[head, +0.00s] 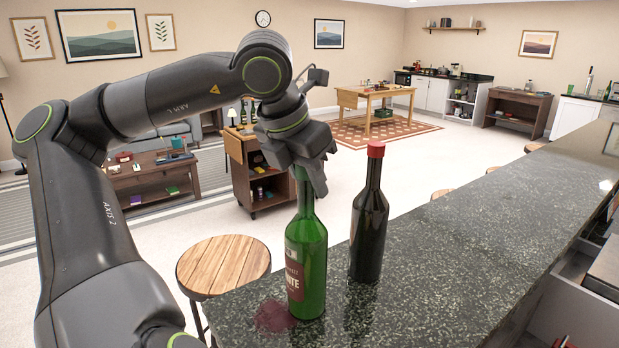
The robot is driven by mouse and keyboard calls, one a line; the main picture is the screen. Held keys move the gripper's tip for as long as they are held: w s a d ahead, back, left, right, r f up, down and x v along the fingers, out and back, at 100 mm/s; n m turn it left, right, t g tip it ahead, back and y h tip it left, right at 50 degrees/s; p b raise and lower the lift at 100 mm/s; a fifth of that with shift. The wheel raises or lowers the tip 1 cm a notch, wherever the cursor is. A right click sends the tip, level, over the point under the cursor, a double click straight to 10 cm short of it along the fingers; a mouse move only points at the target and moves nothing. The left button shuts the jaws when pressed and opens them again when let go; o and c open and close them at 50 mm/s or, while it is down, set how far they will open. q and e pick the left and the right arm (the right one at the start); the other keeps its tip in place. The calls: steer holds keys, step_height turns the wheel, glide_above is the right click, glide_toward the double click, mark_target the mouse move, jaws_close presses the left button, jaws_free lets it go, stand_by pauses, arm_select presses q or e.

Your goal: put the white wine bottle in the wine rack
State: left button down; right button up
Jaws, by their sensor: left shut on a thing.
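A green bottle (306,255) with a dark red label stands upright at the near left end of the dark stone bar counter (470,225). The label is only partly readable, so I cannot tell whether this is the white wine. My left gripper (303,172) comes down from above and is shut on its neck, hiding the top. A dark bottle (369,230) with a red cap stands just to the right, apart from it. I cannot make out a wine rack for certain. My right gripper is not in view.
A dark red stain (273,316) lies on the counter left of the green bottle. A round wooden stool (223,264) stands beside the counter's left edge. The counter right of the dark bottle is clear. A wooden cart (268,188) stands behind, on the floor.

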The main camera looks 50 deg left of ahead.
arm_select(q)
steer(key=shift+f, duration=0.15)
steer(key=c, duration=1.2)
jaws_free()
